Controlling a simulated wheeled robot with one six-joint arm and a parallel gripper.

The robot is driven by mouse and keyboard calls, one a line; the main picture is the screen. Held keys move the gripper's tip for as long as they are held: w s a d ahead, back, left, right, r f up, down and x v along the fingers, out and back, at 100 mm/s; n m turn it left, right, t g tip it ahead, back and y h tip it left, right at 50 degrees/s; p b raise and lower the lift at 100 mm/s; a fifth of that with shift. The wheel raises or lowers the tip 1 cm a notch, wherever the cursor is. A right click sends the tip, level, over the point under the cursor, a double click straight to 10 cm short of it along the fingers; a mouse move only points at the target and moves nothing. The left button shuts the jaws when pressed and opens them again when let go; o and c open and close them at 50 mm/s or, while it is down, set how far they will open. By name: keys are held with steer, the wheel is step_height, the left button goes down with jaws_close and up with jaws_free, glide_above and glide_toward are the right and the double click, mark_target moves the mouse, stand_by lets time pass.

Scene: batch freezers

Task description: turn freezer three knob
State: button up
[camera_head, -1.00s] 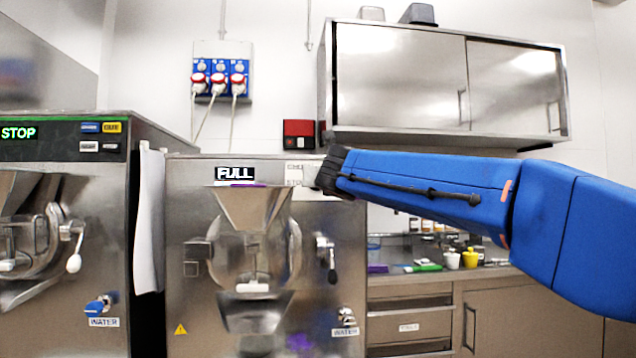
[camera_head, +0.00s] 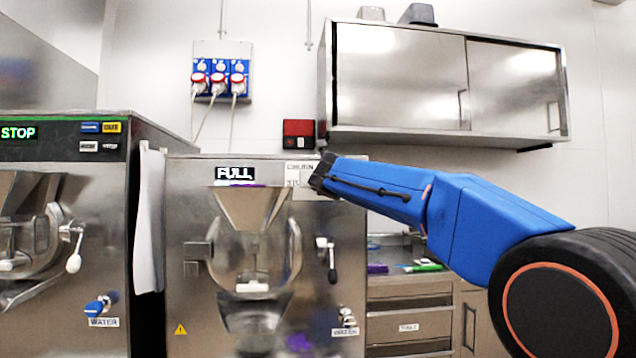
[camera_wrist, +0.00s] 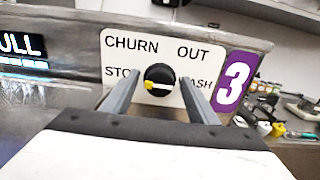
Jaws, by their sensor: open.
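The freezer three knob (camera_wrist: 159,80) is black and round with a yellow-and-white pointer aimed left in the wrist view. It sits on a white label (camera_wrist: 130,50) reading "CHURN", "OUT", "STO" and "ASH"; a purple "3" tag (camera_wrist: 236,80) is to its right. My gripper (camera_wrist: 160,98) is open, one finger on each side of the knob as seen in the wrist view. I cannot tell whether the fingers touch it. In the head view, my gripper (camera_head: 319,174) is at the upper right of the freezer (camera_head: 186,225) and hides the knob.
The freezer's "FULL" display (camera_head: 234,174) is left of the label. Another freezer (camera_head: 70,200) showing "STOP" stands at the left. A steel wall cabinet (camera_head: 400,80) hangs above my arm. A counter with small items is on the right.

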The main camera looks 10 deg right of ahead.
steer(key=shift+c, duration=0.6)
steer(key=c, duration=0.9)
steer(key=shift+m, duration=0.3)
steer(key=shift+s+f+m, duration=0.1)
steer(key=shift+m, duration=8.7)
steer(key=shift+f+m, duration=0.1)
steer(key=shift+m, duration=8.7)
